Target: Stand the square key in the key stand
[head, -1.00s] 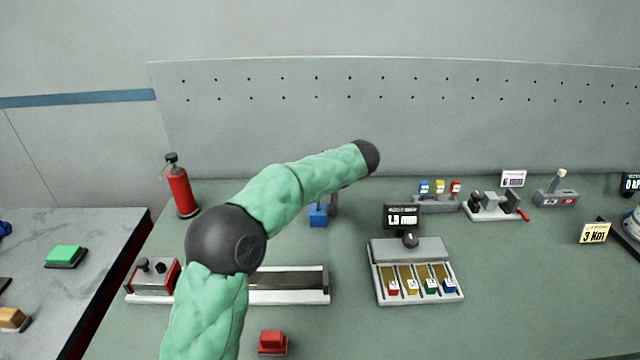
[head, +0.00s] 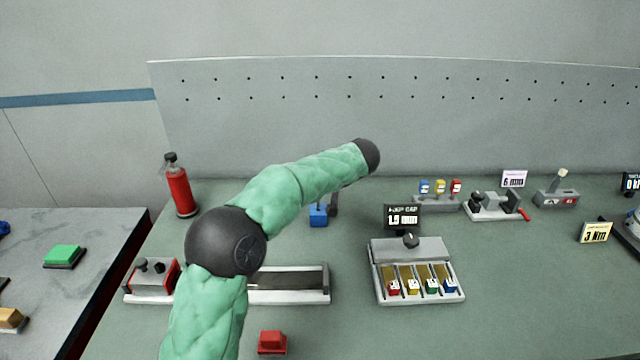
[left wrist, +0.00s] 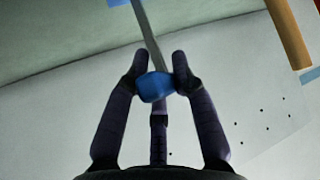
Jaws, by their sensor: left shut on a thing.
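In the left wrist view my left gripper (left wrist: 160,75) is shut on a blue block-like grip with a straight grey shaft (left wrist: 147,30), which looks like the key. The shaft runs out of the top edge, so its tip is hidden. A light blue piece (left wrist: 117,2) shows at the top edge beside the shaft. In the head view my left forearm hides most of the gripper. A blue block (head: 319,215) shows just below the forearm, with a dark grey part beside it. I cannot tell whether it is the key stand. My right gripper is out of view.
A rail with a red block (head: 152,277) lies left of centre, a red button (head: 272,342) in front. A tray of coloured tabs (head: 415,272) stands right of centre. A red extinguisher (head: 180,188) stands back left. A holder with coloured tags (head: 437,203) stands back right.

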